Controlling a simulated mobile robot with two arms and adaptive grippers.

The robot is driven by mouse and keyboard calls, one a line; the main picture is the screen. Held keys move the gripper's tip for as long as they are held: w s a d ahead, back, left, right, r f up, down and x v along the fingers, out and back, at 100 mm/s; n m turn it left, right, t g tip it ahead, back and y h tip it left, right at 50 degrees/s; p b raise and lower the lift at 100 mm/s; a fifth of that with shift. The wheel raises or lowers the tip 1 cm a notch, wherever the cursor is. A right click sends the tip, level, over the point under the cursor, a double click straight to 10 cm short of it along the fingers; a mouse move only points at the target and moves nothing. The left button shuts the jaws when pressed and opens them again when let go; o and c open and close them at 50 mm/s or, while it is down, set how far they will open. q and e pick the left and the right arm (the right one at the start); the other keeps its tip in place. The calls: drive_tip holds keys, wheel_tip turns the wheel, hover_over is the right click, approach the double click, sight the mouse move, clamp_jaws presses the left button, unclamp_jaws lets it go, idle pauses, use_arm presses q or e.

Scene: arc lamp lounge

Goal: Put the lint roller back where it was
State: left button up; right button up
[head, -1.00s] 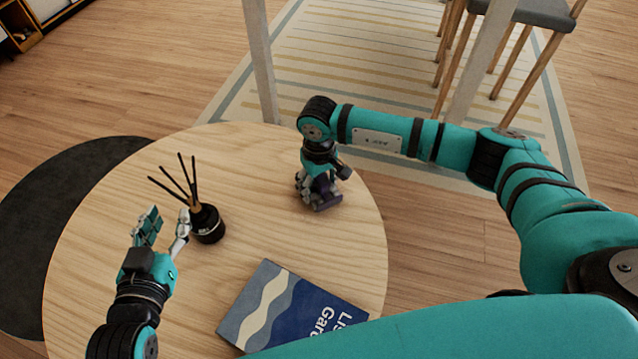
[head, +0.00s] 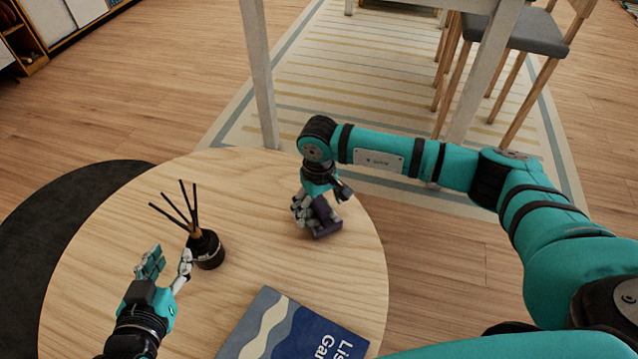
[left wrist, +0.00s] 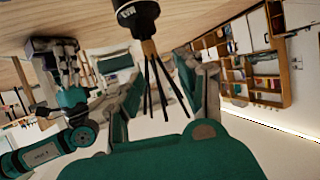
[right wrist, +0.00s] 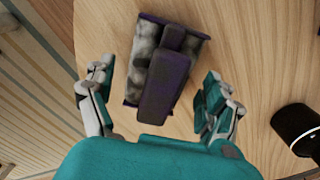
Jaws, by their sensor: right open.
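The lint roller, a dark purple body with a pale grey mottled roll, is on the round wooden table (head: 105,250) near its far right edge. It shows in the head view (head: 325,220) and the right wrist view (right wrist: 165,85). My right gripper (head: 313,210) is low over it and open, with its fingers (right wrist: 155,95) on either side of the roller. The right wrist view shows small gaps beside the roller. My left gripper (head: 168,263) is open and empty, near the reed diffuser; its spread fingers also show in the left wrist view (left wrist: 165,88).
The black reed diffuser (head: 207,250) with dark sticks stands close to my left gripper. A blue book (head: 300,330) lies at the table's front. The tabletop between diffuser and lint roller is clear. A white-legged table and chairs (head: 525,32) stand beyond on a striped rug.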

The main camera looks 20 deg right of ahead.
sight(319, 201)
use_arm(q)
drive_tip(key=s+a+f+g+y+p, duration=0.1)
drive_tip(key=s+a+f+g, duration=0.2)
drive_tip(key=s+f+g, duration=0.2)
drive_tip(key=shift+s+f+g+y+p, duration=0.35)
drive_tip(key=shift+s+f, duration=0.35)
drive_tip(key=shift+s, duration=0.4)
use_arm(e)
wheel_tip(319, 201, up, 10)
drive_tip(key=shift+r, duration=0.1)
